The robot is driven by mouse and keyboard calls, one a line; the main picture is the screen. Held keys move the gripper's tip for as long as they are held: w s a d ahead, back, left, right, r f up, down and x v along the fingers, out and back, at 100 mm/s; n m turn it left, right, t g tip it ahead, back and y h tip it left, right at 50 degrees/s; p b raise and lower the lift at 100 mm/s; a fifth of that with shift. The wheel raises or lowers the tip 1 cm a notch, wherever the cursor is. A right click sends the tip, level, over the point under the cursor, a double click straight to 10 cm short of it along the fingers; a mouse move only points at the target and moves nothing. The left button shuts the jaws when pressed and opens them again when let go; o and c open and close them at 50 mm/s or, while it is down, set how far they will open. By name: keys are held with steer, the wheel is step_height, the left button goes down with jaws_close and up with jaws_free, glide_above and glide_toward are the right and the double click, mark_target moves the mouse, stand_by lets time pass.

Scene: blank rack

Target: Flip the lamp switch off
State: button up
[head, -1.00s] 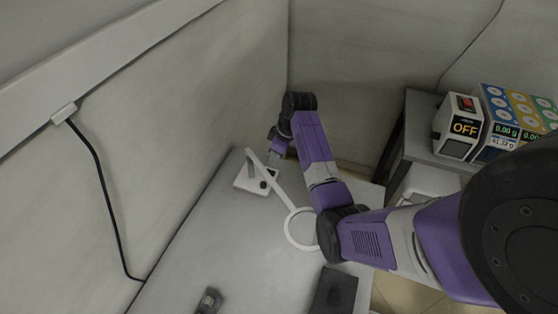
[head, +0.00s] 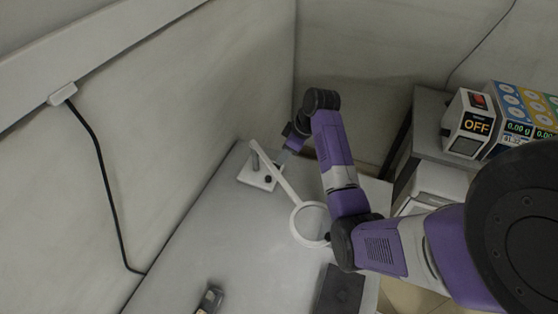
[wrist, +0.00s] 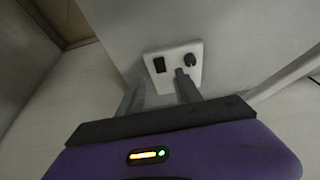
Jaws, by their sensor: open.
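The white lamp (head: 281,183) stands near the back corner of the grey table, with a slanting arm and a ring-shaped head (head: 311,224). Its white base (head: 252,178) also shows in the wrist view (wrist: 168,52), with a black rocker switch (wrist: 160,65) at left and a dark round knob (wrist: 190,60) at right. My gripper (wrist: 157,85) is open and empty in the wrist view, its two fingers pointing at the base. The right fingertip shows just below the knob; I cannot tell whether it touches. In the head view my gripper (head: 283,157) is at the base's right side.
A box reading OFF (head: 471,124) and a display box with coloured circles (head: 512,118) stand on a side table at right. A dark box (head: 340,290) and a small dark device (head: 210,299) lie at the table's front. The table's middle is clear.

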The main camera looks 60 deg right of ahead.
mark_target(278, 167)
steer(key=shift+x, duration=3.1)
steer(key=shift+p, duration=0.3)
jaws_close()
